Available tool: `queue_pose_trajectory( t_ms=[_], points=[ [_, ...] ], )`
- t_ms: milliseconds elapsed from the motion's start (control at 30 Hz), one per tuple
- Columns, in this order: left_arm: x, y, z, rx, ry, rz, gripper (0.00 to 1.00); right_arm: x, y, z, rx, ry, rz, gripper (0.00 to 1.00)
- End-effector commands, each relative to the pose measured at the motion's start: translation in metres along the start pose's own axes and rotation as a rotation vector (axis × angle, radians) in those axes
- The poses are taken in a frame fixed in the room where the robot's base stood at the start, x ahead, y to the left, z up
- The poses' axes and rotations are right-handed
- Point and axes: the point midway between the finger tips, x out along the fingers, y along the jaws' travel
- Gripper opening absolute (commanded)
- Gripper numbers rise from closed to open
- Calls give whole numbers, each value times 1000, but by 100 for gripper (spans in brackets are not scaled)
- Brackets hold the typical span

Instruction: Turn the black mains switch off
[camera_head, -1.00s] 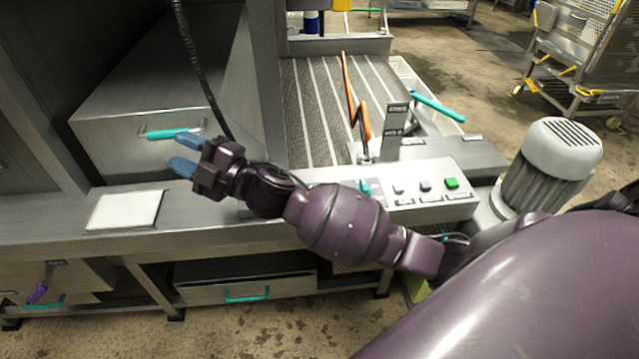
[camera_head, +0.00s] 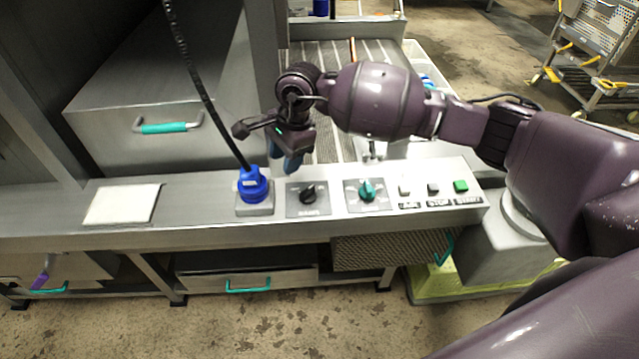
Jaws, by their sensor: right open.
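The black mains switch (camera_head: 308,195) is a rotary knob on a dark square plate on the grey control panel. Its handle lies slanted on the plate; the plate's lettering is too small to read. My right gripper (camera_head: 287,163) points down with its blue fingertips just behind and a little left of the switch, above the panel. It is open and empty, apart from the knob. My left gripper is not in view.
Left of the switch a blue plug (camera_head: 252,186) with a black cable (camera_head: 205,95) stands close by. A white sheet (camera_head: 122,204) lies at the left.

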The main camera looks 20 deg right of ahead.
Motion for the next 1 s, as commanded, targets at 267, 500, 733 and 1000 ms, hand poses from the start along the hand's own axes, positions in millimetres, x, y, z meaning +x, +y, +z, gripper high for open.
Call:
queue_pose_trajectory(
  t_ms=[267,500,733,1000],
  points=[
    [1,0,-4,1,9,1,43,-5,17,-34,-179,197,132,40],
    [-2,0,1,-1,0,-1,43,12,19,-37,-196,191,134,40],
    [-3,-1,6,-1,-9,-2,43,51,24,-44,-194,189,134,40],
    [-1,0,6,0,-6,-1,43,88,28,-52,-193,189,133,40]
  ],
)
